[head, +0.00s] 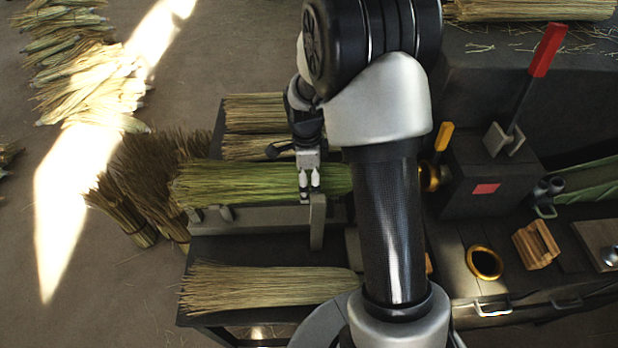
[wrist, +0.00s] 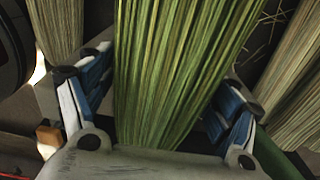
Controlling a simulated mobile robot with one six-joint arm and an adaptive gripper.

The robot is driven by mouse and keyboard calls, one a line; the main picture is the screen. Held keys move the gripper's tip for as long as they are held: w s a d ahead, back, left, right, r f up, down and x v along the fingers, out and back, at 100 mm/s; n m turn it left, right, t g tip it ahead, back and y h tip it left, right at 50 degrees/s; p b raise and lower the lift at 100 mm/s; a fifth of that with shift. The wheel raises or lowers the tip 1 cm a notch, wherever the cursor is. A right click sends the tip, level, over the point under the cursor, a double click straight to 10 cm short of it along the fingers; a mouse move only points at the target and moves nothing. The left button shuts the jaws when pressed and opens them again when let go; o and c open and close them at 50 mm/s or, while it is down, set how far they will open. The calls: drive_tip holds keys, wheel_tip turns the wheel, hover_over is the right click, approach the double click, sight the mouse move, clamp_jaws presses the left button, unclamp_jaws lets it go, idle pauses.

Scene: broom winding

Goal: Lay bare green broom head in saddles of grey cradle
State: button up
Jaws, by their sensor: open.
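The green broom head (head: 235,184) lies level across the grey cradle (head: 268,219), its bristles pointing left. Its right end passes behind my arm. The cradle's rail and an upright at its right show in front of it; the saddle contacts are hidden, so I cannot tell how fully it is seated. My gripper (head: 310,185) is over the right part of the head. In the wrist view, the open fingers of my gripper (wrist: 160,100) stand on either side of the green broom head (wrist: 178,60), with gaps visible beside it.
Tan straw bundles lie behind the cradle (head: 255,112) and in front of it (head: 265,288). Dark bundles (head: 150,185) stand at left. At right are a red-handled lever (head: 545,50), a brass ring (head: 485,263) and a wooden block (head: 536,244). The floor at far left is partly clear.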

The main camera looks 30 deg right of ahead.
drive_tip(key=shift+w+r, duration=0.1)
drive_tip(key=shift+w, duration=0.15)
wheel_tip(320, 180, up, 12)
drive_tip(key=shift+s+a+f, duration=0.1)
drive_tip(key=shift+a, duration=0.05)
idle(0.4)
